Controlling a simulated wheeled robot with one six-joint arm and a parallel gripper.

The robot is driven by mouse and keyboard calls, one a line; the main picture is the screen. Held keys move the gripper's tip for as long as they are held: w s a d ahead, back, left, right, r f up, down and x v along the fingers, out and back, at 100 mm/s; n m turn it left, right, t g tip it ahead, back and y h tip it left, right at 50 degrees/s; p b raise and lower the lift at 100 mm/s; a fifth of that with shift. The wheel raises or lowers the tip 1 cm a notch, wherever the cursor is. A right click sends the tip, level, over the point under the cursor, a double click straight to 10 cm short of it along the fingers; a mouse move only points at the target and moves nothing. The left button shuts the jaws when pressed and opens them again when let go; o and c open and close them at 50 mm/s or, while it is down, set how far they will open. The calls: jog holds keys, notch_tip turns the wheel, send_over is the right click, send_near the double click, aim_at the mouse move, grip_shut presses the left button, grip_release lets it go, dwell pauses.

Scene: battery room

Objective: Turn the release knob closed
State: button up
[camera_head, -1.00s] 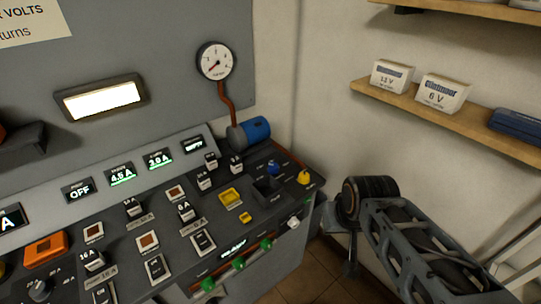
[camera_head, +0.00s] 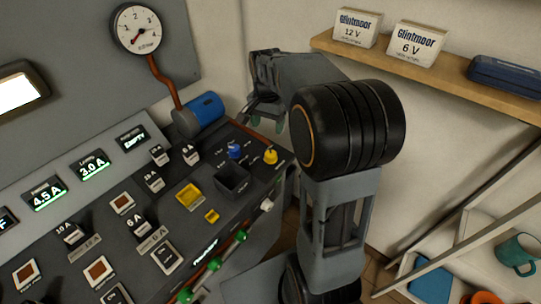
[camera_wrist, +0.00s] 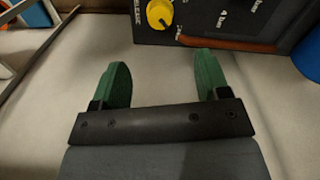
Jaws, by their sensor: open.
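The release knob is a yellow round knob (camera_head: 270,156) at the right end of the dark sloped control panel (camera_head: 217,212). In the wrist view the yellow knob (camera_wrist: 160,14) sits near the top edge, beside lettering that is partly cut off and ends in "LEASE". My gripper (camera_head: 267,123) is beyond the panel's right end, near the wall, and apart from the knob. In the wrist view its green fingers (camera_wrist: 162,70) are spread wide with nothing between them. The knob shows ahead of the gap between them.
A blue knob (camera_head: 233,150) and a dark open box (camera_head: 232,180) are left of the yellow knob. A blue cylinder (camera_head: 206,108) with a pipe to a gauge (camera_head: 139,29) stands behind. A wall shelf (camera_head: 430,68) with battery boxes is at the right.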

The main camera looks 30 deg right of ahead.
aim_at(270, 154)
jog(key=shift+m, duration=0.3)
jog(key=f, duration=1.4)
jog(key=shift+w+d, duration=0.1)
jog(key=shift+d, duration=0.3)
jog(key=c, duration=0.9)
